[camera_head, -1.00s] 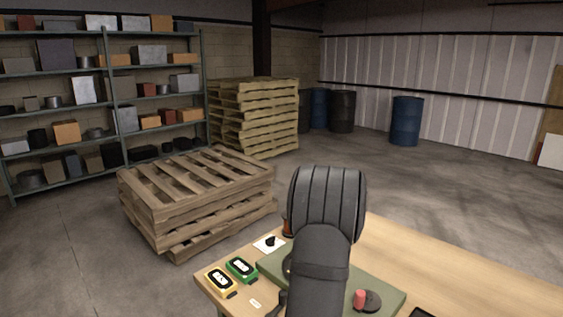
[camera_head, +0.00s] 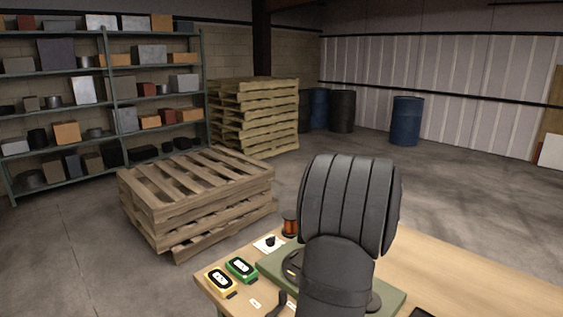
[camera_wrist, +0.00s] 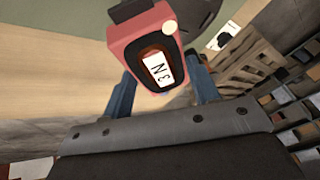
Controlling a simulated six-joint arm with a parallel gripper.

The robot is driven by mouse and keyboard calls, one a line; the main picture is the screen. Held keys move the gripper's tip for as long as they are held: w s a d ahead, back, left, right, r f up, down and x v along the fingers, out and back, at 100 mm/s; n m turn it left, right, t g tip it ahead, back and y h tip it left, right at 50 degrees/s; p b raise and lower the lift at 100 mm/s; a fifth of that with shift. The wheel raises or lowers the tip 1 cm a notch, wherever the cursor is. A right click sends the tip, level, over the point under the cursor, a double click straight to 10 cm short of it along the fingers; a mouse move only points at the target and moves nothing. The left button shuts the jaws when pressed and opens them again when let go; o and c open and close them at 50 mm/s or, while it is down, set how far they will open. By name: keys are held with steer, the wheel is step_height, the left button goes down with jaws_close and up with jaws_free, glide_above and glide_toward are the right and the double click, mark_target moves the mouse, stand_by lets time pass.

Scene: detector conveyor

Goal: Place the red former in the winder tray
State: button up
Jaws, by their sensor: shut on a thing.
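The red former (camera_wrist: 155,48), a boxy red piece with a dark face and a white label, is between the blue fingers of my gripper (camera_wrist: 162,76) in the wrist view. My gripper is shut on it. In the head view my dark arm hides the gripper and the red former. A green board (camera_head: 268,262) lies on the workbench, partly behind my arm. I cannot tell which part there is the winder tray. A dark round part (camera_head: 293,266) on the board is half hidden by my arm.
A yellow former (camera_head: 220,281) and a green former (camera_head: 240,268) lie at the bench's left. A copper-coloured spool (camera_head: 290,225) and a black knob on a white plate (camera_head: 270,242) are behind. The wooden bench (camera_head: 470,270) is clear at right. Pallets (camera_head: 200,190) stand beyond.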

steer(key=shift+s+d+r, duration=0.65)
steer(key=shift+d, duration=0.15)
steer(key=w+a+f, duration=0.2)
steer(key=a+f, duration=0.1)
steer(key=w+a+f, duration=0.2)
steer(key=f, duration=0.2)
steer(key=w+a+f, duration=0.3)
steer(key=shift+w+a+f, duration=0.1)
steer(key=shift+a+f, duration=0.25)
steer(key=shift+r, duration=0.15)
steer(key=shift+c, duration=0.4)
steer(key=v, duration=1.6)
steer(key=shift+w+d+r, duration=0.1)
steer(key=shift+d+r, duration=0.15)
steer(key=shift+r, duration=0.1)
steer(key=shift+h, duration=0.8)
steer(key=f, duration=0.2)
steer(key=d+f, duration=0.1)
steer(key=f, duration=0.2)
steer(key=d+f, duration=0.1)
steer(key=f, duration=0.1)
steer(key=shift+d+f, duration=0.15)
steer(key=shift+f, duration=0.15)
steer(key=shift+d+f, duration=0.15)
steer(key=shift+f, duration=0.45)
